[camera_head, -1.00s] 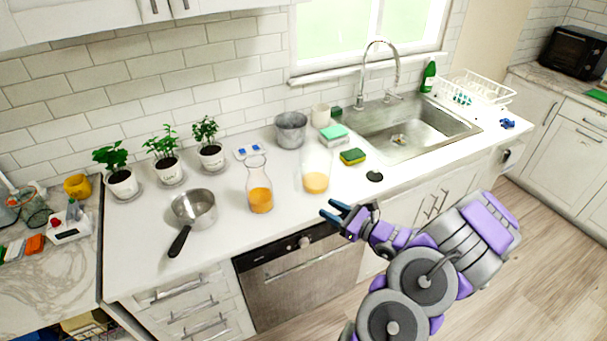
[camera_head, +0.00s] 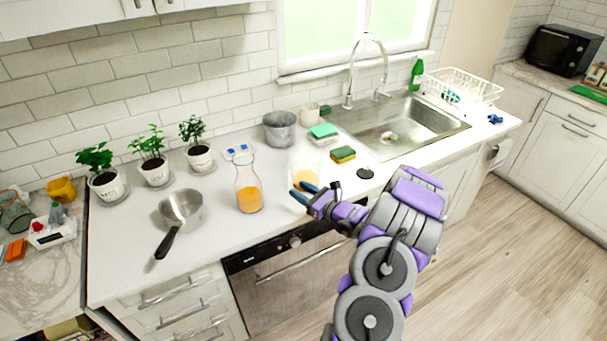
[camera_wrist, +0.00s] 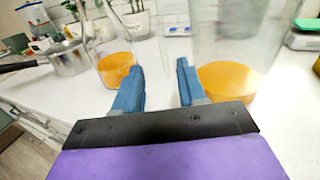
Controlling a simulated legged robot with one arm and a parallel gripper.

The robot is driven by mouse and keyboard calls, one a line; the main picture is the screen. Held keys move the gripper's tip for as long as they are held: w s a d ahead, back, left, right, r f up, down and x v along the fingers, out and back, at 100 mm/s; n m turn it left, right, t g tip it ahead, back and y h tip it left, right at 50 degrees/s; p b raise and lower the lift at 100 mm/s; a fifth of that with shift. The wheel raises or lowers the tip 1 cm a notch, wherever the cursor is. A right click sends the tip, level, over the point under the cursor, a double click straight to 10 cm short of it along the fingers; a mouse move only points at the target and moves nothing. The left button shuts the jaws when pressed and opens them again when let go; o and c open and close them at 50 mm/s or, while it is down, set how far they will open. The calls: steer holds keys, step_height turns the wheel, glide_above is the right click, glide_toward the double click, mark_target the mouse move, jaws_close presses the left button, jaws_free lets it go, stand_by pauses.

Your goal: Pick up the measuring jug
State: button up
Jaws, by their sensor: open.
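The measuring jug (camera_head: 304,174) is a wide clear vessel with orange liquid in its bottom, upright on the white counter. My gripper (camera_head: 304,191) is at its near side, and the fingers hide part of its base. In the wrist view, the jug (camera_wrist: 232,76) stands large on the right, beyond the right finger. My gripper (camera_wrist: 158,73) is open there, with only counter showing between its fingers. I cannot tell whether the right finger touches the jug.
A narrow-necked carafe (camera_head: 248,190) with orange liquid stands to the left of the jug, beyond the left finger in the wrist view. A saucepan (camera_head: 181,209), potted plants (camera_head: 153,165), a grey pot (camera_head: 281,129) and a sponge (camera_head: 343,154) surround them. The sink (camera_head: 400,128) is at the right.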

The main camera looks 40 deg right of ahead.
steer(key=w+b, duration=0.1)
steer(key=w, duration=0.3)
steer(key=shift+w+f, duration=0.15)
steer(key=shift+w, duration=0.5)
steer(key=shift+c, duration=0.5)
jaws_close()
stand_by(0.5)
